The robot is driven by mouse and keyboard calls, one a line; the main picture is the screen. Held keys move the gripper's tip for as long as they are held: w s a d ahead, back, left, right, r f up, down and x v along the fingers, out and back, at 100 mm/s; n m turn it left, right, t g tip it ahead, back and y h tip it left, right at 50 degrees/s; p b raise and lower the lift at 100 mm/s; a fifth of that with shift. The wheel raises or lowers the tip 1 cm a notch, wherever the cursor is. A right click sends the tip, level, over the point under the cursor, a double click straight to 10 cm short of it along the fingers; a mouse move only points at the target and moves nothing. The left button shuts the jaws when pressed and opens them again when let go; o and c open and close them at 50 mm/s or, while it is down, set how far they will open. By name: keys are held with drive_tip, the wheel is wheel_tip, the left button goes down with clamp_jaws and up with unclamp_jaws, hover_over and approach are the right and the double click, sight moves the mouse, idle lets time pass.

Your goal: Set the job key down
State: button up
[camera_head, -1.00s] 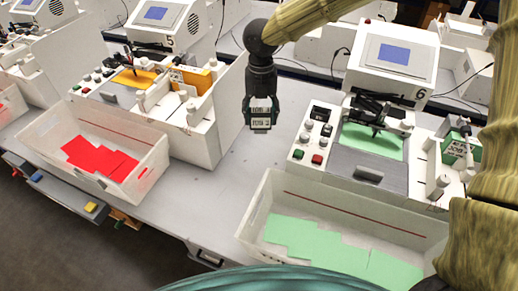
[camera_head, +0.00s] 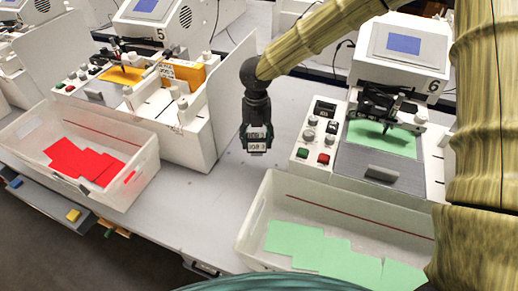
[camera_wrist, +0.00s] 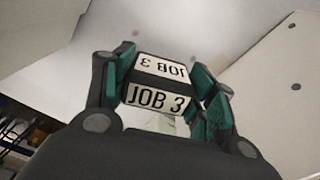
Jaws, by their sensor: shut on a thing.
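The job key is a small block with white labels reading "JOB 3". It shows in the wrist view (camera_wrist: 158,98) between the green-padded fingers of my gripper (camera_wrist: 165,85). In the head view my gripper (camera_head: 257,140) points down over the grey bench, between two plotter stations, and is shut on the job key (camera_head: 257,146). I cannot tell how far the key is above the bench. Plotter 6 (camera_head: 400,50), with a green sheet under its pen, stands to the right of the gripper.
A white bin (camera_head: 262,200) with green sheets stands at the front right. Another white bin (camera_head: 150,160) with red sheets stands at the left. Plotter 5 (camera_head: 140,30) and a white upright panel (camera_head: 232,85) are left of my gripper. Bare bench (camera_head: 205,205) lies between.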

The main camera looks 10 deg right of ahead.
sight(257, 150)
drive_tip(key=shift+f+p, duration=0.3)
drive_tip(key=shift+f, duration=2.25)
drive_tip(key=shift+s+f, duration=0.1)
drive_tip(key=shift+f, duration=0.05)
drive_tip(key=o, duration=1)
drive_tip(key=shift+c, duration=0.2)
drive_tip(key=r, duration=0.4)
drive_tip(key=r+b, duration=0.1)
drive_tip(key=r, duration=0.7)
drive_tip(key=shift+w+d+r, duration=0.1)
drive_tip(key=shift+w+r, duration=0.05)
drive_tip(key=shift+w, duration=0.1)
